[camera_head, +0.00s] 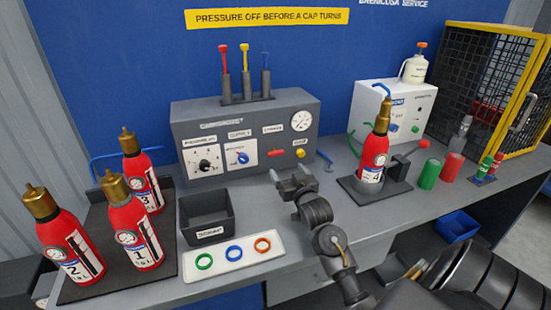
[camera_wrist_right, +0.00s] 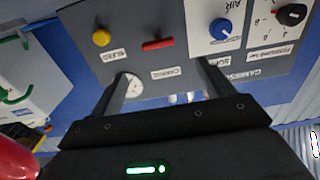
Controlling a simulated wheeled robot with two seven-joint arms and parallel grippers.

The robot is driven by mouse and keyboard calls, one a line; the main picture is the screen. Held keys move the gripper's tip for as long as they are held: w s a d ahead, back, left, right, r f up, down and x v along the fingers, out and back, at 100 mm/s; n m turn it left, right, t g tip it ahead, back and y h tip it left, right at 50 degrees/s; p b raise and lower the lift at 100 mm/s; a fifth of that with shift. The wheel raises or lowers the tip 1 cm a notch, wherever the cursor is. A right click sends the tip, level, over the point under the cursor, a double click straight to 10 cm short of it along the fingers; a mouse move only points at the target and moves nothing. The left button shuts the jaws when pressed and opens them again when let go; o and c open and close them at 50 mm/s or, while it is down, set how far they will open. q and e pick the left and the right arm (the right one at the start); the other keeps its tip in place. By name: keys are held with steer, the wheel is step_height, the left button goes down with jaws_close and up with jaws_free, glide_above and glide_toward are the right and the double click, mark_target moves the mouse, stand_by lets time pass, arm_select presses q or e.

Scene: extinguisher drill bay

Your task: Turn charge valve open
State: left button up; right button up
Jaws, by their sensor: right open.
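The charge valve has a red bar handle (camera_head: 276,152) low on the front of the grey charging panel (camera_head: 245,120). The handle lies roughly level. In the right wrist view the red handle (camera_wrist_right: 158,44) appears above its label, between and beyond the finger tips. My right gripper (camera_head: 289,172) is open and empty in front of the panel, just below the valve, apart from it. The open fingers also show in the wrist view (camera_wrist_right: 164,68). My left gripper is not in view.
A yellow knob (camera_head: 300,153) and round gauge (camera_head: 301,120) sit right of the valve; a blue knob (camera_head: 242,157) sits left. A grey bin (camera_head: 207,217) and white ring tray (camera_head: 222,264) stand front left. Extinguisher 4 (camera_head: 373,155) stands right.

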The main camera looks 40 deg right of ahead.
mark_target(277, 154)
steer(key=p+x, duration=0.1)
steer(key=x, duration=0.9)
steer(key=shift+w+d, duration=0.2)
steer(key=shift+d, duration=0.1)
steer(key=c, duration=1)
